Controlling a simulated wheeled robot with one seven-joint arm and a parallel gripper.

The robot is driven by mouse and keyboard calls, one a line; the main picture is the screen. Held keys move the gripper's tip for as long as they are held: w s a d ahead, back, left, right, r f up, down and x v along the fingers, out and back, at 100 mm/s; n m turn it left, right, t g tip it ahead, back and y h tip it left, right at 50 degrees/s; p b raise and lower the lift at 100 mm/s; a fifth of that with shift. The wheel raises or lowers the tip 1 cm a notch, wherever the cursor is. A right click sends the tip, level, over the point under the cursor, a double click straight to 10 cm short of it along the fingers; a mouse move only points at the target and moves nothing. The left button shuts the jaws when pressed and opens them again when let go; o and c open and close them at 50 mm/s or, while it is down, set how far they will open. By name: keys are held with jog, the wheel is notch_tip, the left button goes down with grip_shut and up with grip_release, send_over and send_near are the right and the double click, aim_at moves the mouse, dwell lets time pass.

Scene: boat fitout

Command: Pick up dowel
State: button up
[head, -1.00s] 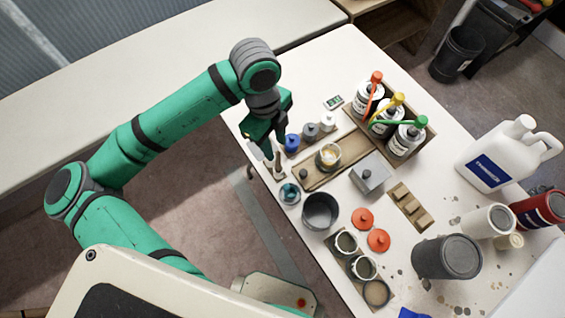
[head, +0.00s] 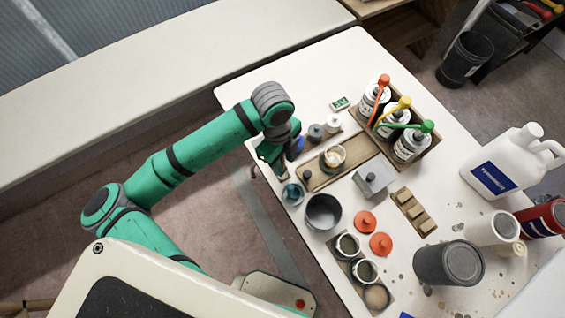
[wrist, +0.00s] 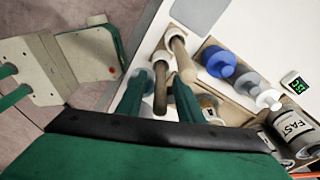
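Two wooden dowels show in the wrist view, each with a pale collar. The nearer dowel (wrist: 160,88) is between the green fingers of my gripper (wrist: 163,82), with a gap visible on at least the left side. The fingers are spread apart. In the head view my gripper (head: 272,156) is over the left edge of the white table, and the arm hides the dowels there.
Capped bottles (head: 412,146) stand in a crate farther right. The table's left edge is near my gripper.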

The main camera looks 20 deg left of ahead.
grip_shut()
jog(key=shift+r, duration=0.15)
